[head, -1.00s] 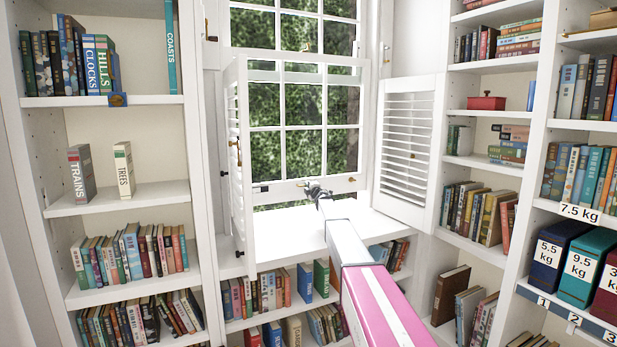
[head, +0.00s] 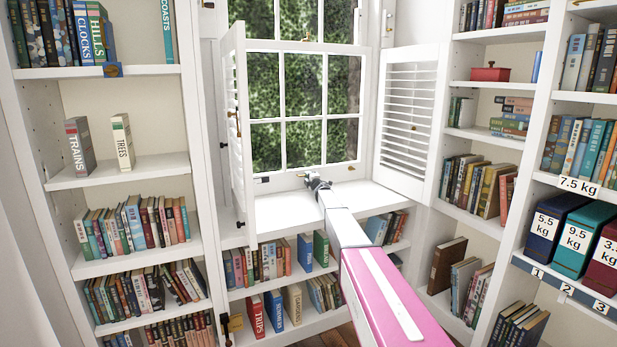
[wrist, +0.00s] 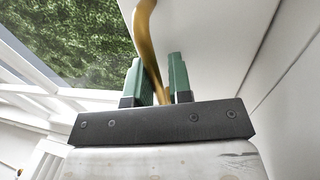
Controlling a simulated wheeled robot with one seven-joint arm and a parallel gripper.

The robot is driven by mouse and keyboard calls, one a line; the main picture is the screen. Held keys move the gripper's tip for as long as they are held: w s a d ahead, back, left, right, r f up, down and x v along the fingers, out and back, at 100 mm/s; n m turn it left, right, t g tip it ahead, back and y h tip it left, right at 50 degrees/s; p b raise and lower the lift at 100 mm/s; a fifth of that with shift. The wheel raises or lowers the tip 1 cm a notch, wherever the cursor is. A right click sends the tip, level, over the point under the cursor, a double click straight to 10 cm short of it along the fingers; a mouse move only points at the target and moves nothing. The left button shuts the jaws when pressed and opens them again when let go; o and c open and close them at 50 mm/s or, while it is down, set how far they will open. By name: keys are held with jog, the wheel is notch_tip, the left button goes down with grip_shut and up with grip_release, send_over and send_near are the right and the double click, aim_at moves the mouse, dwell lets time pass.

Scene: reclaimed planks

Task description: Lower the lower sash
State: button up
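The white lower sash (head: 290,130), with several panes, stands in the window frame in the head view. Its bottom rail is down at the sill, and no gap shows below it. My gripper (head: 314,180) is at the middle of this bottom rail. In the wrist view, the green fingers of my gripper (wrist: 160,85) stand on either side of a curved brass handle (wrist: 146,35) and appear closed on it. The lower end of the handle is hidden behind the dark gripper bar.
Open white louvred shutters stand left (head: 238,140) and right (head: 408,130) of the window. The sill (head: 285,215) is clear apart from my arm. Bookshelves (head: 125,170) flank both sides and run below the sill.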

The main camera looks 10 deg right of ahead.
aim_at(304, 165)
jog(key=shift+o, duration=1)
jog(key=shift+f, duration=0.25)
jog(key=shift+r, duration=0.1)
jog(key=shift+r, duration=0.1)
jog(key=shift+r, duration=0.25)
jog(key=r, duration=0.3)
jog(key=shift+s+a+r, duration=0.3)
jog(key=shift+r, duration=0.1)
jog(key=s+a+r, duration=0.5)
jog(key=a+r, duration=0.1)
jog(key=a, duration=0.3)
jog(key=shift+s+a+r, duration=0.25)
jog(key=shift+d, duration=0.1)
